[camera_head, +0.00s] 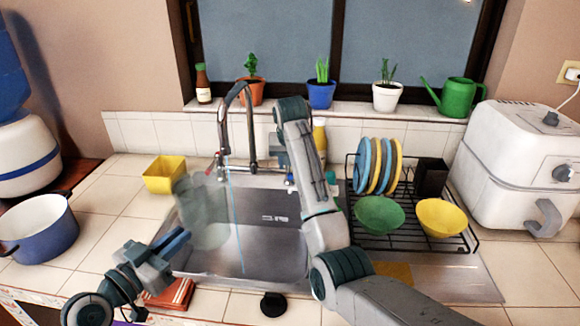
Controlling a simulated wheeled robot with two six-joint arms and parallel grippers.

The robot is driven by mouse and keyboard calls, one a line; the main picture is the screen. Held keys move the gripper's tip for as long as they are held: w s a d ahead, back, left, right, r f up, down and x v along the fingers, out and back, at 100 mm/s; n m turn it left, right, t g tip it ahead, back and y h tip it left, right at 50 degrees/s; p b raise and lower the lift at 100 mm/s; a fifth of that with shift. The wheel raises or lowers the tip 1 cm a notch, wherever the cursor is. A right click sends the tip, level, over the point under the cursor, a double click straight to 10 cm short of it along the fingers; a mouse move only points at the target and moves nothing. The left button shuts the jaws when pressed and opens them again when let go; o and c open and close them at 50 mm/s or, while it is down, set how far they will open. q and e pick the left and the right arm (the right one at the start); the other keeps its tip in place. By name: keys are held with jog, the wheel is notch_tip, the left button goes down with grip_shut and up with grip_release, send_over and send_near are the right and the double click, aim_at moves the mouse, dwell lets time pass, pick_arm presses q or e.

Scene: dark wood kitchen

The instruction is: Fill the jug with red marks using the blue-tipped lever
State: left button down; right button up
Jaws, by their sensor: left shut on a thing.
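A clear, greenish jug (201,212) is held over the left part of the sink (275,245). Its red marks cannot be made out. My left gripper (178,243) is shut on the jug from the lower left. The chrome tap (222,127) arches over the sink, and a thin blue stream of water (238,232) falls from its spout. The stream passes at the jug's right edge; I cannot tell whether it enters. The blue-tipped lever (289,180) is at the tap's right base, the red-tipped lever at its left. My right gripper is mostly hidden behind its arm, near the blue-tipped lever.
A yellow container (164,175) stands left of the sink and a blue pot (42,226) at the far left. A dish rack (462,240) with plates and bowls is on the right, beside a white air fryer (520,160). Potted plants line the sill.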

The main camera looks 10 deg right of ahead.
jog(key=v, duration=0.9)
jog(key=shift+s+r, duration=0.15)
jog(key=shift+r, duration=0.25)
jog(key=shift+a, duration=0.1)
jog(key=c, duration=0.6)
jog(key=n, duration=0.1)
jog(key=w+n, duration=0.1)
jog(key=shift+w+a+f+n, duration=0.15)
jog(key=shift+w+n, duration=0.05)
jog(key=shift+n, duration=0.1)
grip_shut()
jog(key=w+a+f+n+g+y, duration=0.2)
jog(key=f+n, duration=0.4)
jog(key=n, duration=0.2)
jog(key=w+a+f+n+g+y, duration=0.2)
jog(key=w+f+n+y, duration=0.1)
jog(key=f+n, duration=0.3)
jog(key=shift+n, duration=0.7)
jog(key=shift+s+d+r, duration=0.15)
jog(key=shift+d+r, duration=0.05)
jog(key=shift+d, duration=0.45)
jog(key=shift+s+d+r, duration=0.2)
jog(key=shift+d, duration=0.5)
jog(key=shift+s+d+r, duration=0.15)
jog(key=shift+d+r, duration=0.05)
jog(key=shift+d, duration=0.45)
